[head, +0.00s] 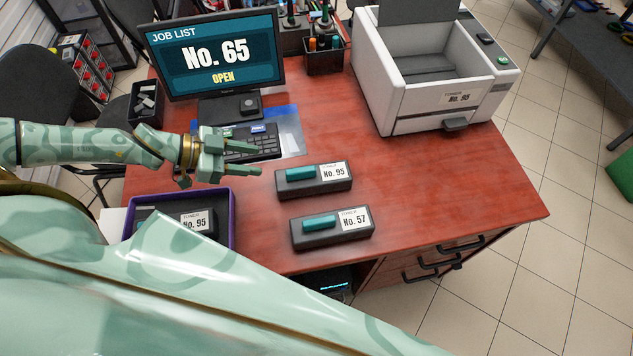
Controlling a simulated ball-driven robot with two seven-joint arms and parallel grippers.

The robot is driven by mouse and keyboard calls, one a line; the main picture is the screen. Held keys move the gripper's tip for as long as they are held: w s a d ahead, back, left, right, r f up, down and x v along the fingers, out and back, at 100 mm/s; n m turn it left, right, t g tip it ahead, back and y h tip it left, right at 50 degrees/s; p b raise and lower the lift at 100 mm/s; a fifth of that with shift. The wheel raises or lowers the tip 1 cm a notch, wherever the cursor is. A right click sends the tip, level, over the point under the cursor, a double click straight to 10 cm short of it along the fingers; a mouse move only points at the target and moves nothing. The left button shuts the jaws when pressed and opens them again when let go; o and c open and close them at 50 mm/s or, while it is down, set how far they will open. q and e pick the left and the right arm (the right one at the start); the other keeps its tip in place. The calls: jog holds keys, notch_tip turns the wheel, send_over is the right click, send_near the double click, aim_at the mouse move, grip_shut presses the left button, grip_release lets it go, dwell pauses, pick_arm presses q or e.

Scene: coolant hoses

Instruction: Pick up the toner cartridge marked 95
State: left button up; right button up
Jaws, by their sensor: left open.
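A dark toner cartridge labelled No. 95 (312,187) with a teal grip lies on the red-brown desk. A second cartridge, labelled No. 57 (333,234), lies just in front of it. Another cartridge labelled No. 95 (197,221) sits in a purple-rimmed tray (232,216) at the left; my own body hides part of it. My left gripper (258,161) is open and empty, in front of the keyboard. Its fingers point right, a little left of and behind the No. 95 cartridge on the desk. My right gripper is not visible.
An open white printer (395,100) labelled No. 95 stands at the back right. A pen holder (324,62) stands between. The desk's right side (450,180) is clear.

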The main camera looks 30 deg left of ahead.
pick_arm(q)
jog(key=b, duration=0.1)
send_near(311, 168)
jog(key=x, duration=0.5)
jog(key=shift+d+f, duration=0.15)
jog(key=shift+f, duration=0.05)
jog(key=b+x, duration=0.1)
jog(key=x, duration=0.4)
jog(key=shift+w+d+b, duration=0.1)
jog(key=shift+w+b, duration=0.15)
jog(key=shift+b, duration=0.05)
grip_shut()
